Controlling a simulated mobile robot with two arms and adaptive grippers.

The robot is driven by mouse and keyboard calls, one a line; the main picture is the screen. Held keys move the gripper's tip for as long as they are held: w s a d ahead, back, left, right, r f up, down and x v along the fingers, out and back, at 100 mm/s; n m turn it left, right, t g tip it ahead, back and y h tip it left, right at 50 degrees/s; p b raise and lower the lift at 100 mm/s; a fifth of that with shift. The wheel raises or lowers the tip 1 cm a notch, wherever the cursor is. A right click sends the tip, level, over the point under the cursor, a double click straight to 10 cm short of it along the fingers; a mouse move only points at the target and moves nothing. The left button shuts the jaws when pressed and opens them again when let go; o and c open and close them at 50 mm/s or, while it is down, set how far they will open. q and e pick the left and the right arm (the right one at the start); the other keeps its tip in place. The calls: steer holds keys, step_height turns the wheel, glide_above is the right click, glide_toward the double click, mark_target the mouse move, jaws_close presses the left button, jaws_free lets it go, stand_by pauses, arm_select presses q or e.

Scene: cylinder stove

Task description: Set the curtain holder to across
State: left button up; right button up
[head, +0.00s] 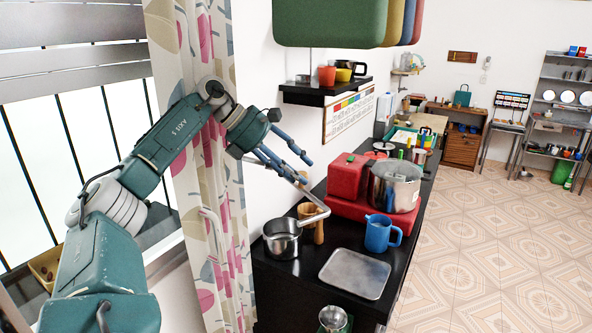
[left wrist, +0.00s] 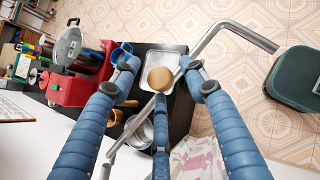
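The curtain holder (head: 315,197) is a bent grey metal rod beside the curtain, reaching out over the counter in the head view. In the left wrist view the rod (left wrist: 213,38) runs diagonally behind my fingers and bends at the upper right. A round wooden knob (left wrist: 159,78) shows between the fingertips there. My left gripper (head: 299,170) is open, with its blue fingers spread around the knob; I cannot tell whether they touch it. It also shows in the left wrist view (left wrist: 160,84). The patterned curtain (head: 206,190) hangs behind my left arm. My right gripper is not in view.
Below the gripper, a black counter (head: 275,268) holds a saucepan (head: 281,240), a blue jug (head: 380,233), a metal tray (head: 354,273) and a red stove (head: 344,175) with a pot (head: 396,186). A black shelf (head: 318,94) is on the wall. Tiled floor (head: 490,245) is clear at right.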

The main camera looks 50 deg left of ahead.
arm_select(q)
steer(key=shift+r, duration=0.25)
step_height(320, 180, up, 10)
steer(key=shift+f, duration=0.25)
